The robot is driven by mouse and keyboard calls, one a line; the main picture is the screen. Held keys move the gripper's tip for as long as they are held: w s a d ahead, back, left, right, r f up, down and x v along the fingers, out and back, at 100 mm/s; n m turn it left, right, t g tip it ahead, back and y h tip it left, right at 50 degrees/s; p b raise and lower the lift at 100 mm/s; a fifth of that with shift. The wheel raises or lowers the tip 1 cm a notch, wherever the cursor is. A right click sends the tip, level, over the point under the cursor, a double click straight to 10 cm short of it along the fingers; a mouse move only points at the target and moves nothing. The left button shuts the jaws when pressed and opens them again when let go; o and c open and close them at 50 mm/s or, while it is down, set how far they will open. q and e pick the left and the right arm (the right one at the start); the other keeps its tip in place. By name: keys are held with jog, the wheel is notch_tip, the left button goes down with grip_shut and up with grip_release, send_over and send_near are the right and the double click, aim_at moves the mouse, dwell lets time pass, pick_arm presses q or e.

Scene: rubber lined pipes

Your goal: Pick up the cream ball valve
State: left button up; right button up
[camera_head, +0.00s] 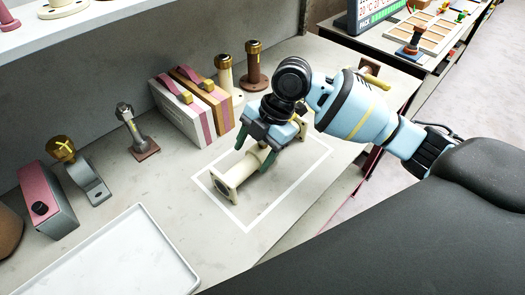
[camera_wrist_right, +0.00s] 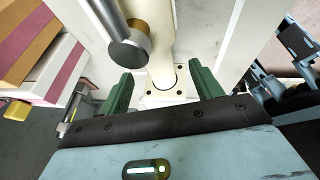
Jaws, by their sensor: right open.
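The cream ball valve (camera_head: 243,170) lies on its side inside a white rectangle outlined on the bench, its square end flange facing the lower left. My right gripper (camera_head: 263,152) is over its middle and hides part of it. In the right wrist view the green fingers (camera_wrist_right: 162,92) are apart, with the cream valve's body (camera_wrist_right: 161,66) and a flange between them. I cannot tell if they touch it. A grey rod end with a brass collar (camera_wrist_right: 130,50) shows beside the cream body. My left gripper is not in view.
Two striped boxes (camera_head: 182,114) stand behind the valve. A cream post with brass top (camera_head: 225,76) and a brown one (camera_head: 254,68) stand behind. A white tray (camera_head: 120,262), a pink-topped box (camera_head: 46,200) and metal fittings (camera_head: 135,132) are left. Free bench lies between.

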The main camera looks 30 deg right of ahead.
aim_at(246, 163)
jog(key=shift+x, duration=2.55)
jog(key=shift+w+r, duration=0.1)
jog(key=shift+w, duration=0.05)
grip_shut()
notch_tip(246, 163, up, 4)
jog(key=shift+d+f, duration=0.1)
jog(key=shift+f, duration=0.05)
jog(key=s+d, duration=0.3)
jog(key=s, duration=0.4)
jog(key=s+d+r, duration=0.1)
jog(key=s+d, duration=0.3)
jog(key=s, duration=0.3)
